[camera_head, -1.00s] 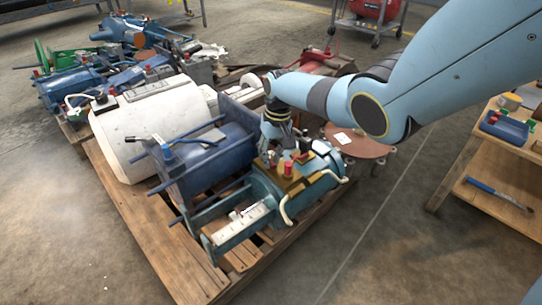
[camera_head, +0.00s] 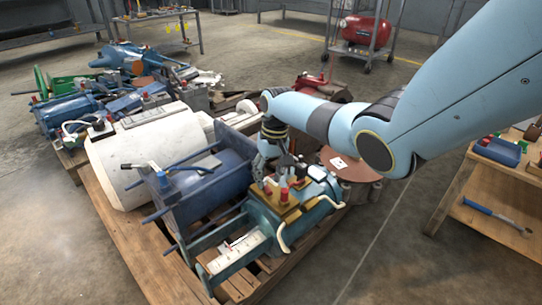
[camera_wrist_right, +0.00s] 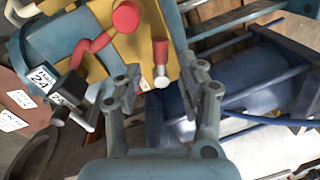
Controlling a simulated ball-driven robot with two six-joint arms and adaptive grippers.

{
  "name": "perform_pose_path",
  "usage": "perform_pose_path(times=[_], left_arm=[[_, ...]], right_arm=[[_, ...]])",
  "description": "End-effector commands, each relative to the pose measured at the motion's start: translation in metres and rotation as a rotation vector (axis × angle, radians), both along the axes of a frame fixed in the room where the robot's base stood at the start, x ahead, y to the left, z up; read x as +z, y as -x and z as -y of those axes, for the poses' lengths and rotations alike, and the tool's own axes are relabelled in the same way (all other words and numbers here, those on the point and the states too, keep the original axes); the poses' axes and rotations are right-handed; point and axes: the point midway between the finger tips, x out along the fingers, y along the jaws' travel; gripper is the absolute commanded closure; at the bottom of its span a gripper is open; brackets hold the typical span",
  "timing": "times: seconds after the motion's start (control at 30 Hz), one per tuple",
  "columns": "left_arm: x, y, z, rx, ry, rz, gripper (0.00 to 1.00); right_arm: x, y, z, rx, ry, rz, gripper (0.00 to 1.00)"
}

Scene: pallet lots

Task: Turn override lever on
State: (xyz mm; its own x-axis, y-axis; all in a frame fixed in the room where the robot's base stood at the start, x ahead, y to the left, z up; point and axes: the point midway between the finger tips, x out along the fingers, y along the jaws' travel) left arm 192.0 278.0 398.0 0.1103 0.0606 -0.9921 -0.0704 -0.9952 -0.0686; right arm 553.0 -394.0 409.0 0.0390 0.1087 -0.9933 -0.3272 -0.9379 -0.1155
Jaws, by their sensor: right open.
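A teal machine (camera_head: 262,222) lies on a wooden pallet, with a yellow plate (camera_head: 280,207) on its top. Small red-tipped levers (camera_head: 284,194) stand on this plate; I cannot tell which is the override lever. My right gripper (camera_head: 270,176) is over the plate. In the right wrist view, the gripper (camera_wrist_right: 158,88) is open and empty. A lever with a red handle (camera_wrist_right: 160,50) is just beyond and between its fingers. A larger red-knobbed lever (camera_wrist_right: 124,17) is at the upper left, near a white label (camera_wrist_right: 42,78). My left gripper is not in view.
A blue frame machine (camera_head: 200,185) and a white cylinder (camera_head: 150,155) stand beside the teal machine on the pallet (camera_head: 150,255). A wooden bench (camera_head: 480,225) is at right. The floor between pallet and bench is clear.

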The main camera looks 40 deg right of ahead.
Motion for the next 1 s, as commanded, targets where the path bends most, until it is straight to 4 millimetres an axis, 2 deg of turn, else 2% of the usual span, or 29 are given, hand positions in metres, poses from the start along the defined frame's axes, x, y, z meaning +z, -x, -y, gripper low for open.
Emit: perform_pose_path(times=[0.2,0.43,0.6,1.0], left_arm=[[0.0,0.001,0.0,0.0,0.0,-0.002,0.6],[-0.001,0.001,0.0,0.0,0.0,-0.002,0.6],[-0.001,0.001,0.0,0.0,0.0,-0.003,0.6],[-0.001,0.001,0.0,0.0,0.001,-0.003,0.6]], right_arm=[[0.049,0.001,0.006,0.001,0.003,0.005,0.6],[0.085,0.003,0.009,0.002,0.0,0.001,0.6],[0.094,0.004,0.01,0.001,0.0,-0.001,0.6],[0.094,0.004,0.01,0.001,0.0,-0.001,0.6]])
